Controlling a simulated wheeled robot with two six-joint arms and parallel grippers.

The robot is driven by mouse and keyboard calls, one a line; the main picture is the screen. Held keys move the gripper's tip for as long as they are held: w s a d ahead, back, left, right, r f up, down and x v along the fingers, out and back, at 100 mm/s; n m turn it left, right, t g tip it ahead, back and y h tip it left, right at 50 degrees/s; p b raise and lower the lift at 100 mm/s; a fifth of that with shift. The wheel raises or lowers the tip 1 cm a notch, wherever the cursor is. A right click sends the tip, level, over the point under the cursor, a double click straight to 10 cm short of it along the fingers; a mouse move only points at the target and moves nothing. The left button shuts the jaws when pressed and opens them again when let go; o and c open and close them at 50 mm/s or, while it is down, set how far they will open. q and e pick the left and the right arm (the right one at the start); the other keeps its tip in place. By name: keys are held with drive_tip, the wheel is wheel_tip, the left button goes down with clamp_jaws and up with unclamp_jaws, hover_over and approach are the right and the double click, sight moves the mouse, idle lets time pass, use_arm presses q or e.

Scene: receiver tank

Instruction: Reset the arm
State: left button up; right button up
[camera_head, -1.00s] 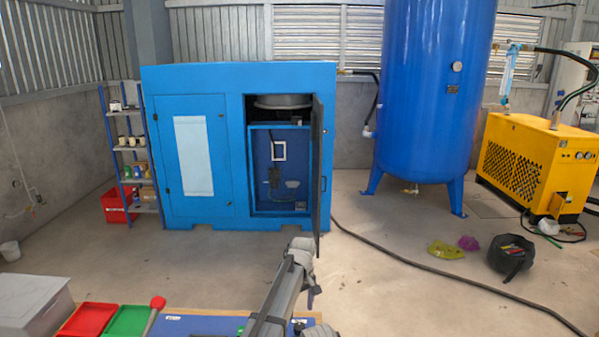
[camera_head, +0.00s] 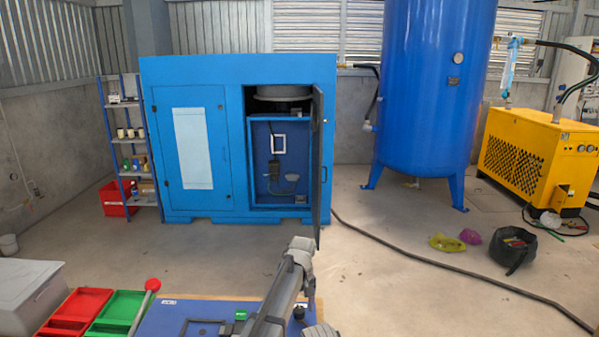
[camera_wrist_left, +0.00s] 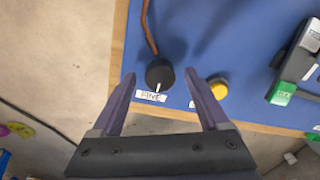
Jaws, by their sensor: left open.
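My left arm comes up from the bottom middle of the head view, its gripper (camera_head: 308,288) pointing down above the front table. In the left wrist view my left gripper (camera_wrist_left: 160,78) is open and empty, its two dark fingers spread apart. A black knob (camera_wrist_left: 160,71) with a label reading like "FINE" shows between the fingertips; I cannot tell whether they touch it. A yellow button (camera_wrist_left: 218,89) lies just right of the right fingertip. Both are on a blue panel (camera_wrist_left: 230,30). My right gripper is not in view.
The blue cabinet (camera_head: 187,160) stands with its right door open. A blue tank (camera_head: 435,100) and yellow unit (camera_head: 520,160) are at right. A hose (camera_head: 430,254) crosses the floor. Red (camera_head: 75,308) and green (camera_head: 115,310) trays and a grey box (camera_head: 28,290) are at front left.

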use_arm(q)
drive_tip(key=m, duration=0.7)
drive_tip(key=shift+m, duration=0.4)
drive_tip(key=m, duration=0.6)
drive_tip(key=shift+m+t, duration=0.3)
drive_tip(key=shift+m, duration=0.1)
